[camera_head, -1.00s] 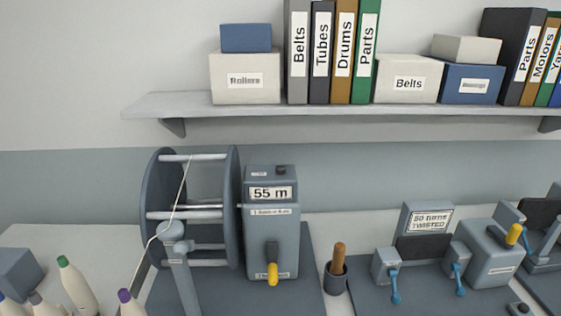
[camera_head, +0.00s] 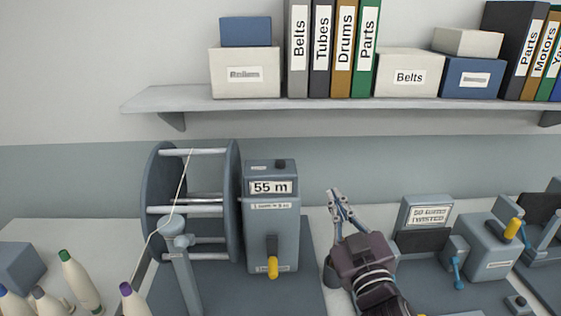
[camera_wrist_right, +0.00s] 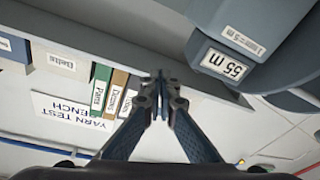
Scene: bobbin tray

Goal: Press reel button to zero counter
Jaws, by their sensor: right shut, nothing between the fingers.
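The reel (camera_head: 232,205) stands on the bench in the head view, with a thread running over its bars. Its grey-blue counter box (camera_head: 285,225) shows "55 m" on the display (camera_head: 270,187). A small dark button (camera_head: 281,164) sits on top of the box. A crank with a yellow knob (camera_head: 273,268) hangs on the box front. My right gripper (camera_head: 334,192) is right of the box, pointing up and away, shut and empty, apart from the box. In the right wrist view its fingertips (camera_wrist_right: 160,78) meet, and the counter display (camera_wrist_right: 225,62) appears upside down. My left gripper is not seen.
A shelf (camera_head: 330,105) with boxes and binders runs along the wall above. A twist tester (camera_head: 490,250) stands to the right. Several yarn cones (camera_head: 80,282) stand at the lower left. The air directly above the counter box is clear below the shelf.

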